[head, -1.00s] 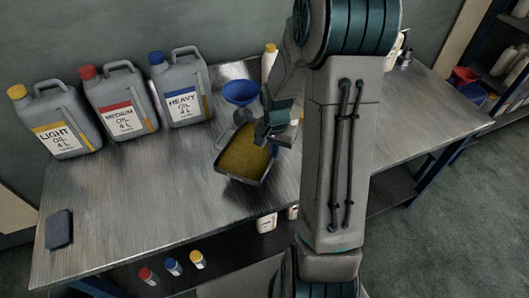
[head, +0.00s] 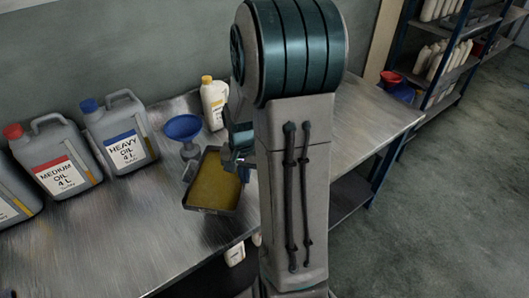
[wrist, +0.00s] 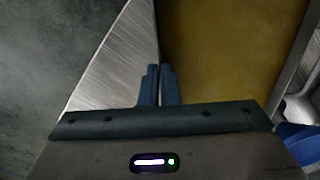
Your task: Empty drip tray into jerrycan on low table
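The drip tray (head: 211,209) is a dark rectangular pan holding yellow-brown oil, roughly level, at the bench's front part in the head view. I cannot tell whether it touches the bench. My gripper (head: 243,152) is at its right side, partly hidden by my arm. In the wrist view my two fingers (wrist: 159,72) are nearly together on the tray's rim, with the oil (wrist: 225,50) beyond them. Jerrycans stand upright at the back left: heavy oil with blue cap (head: 122,135), medium oil with red cap (head: 55,158), and one cut by the left edge. No low table shows.
A blue funnel (head: 183,128) stands just behind the tray. A white bottle with yellow cap (head: 214,103) is behind it. The metal bench (head: 110,235) is clear at front left. A shelf rack (head: 440,60) stands at the right, with open floor (head: 450,180) before it.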

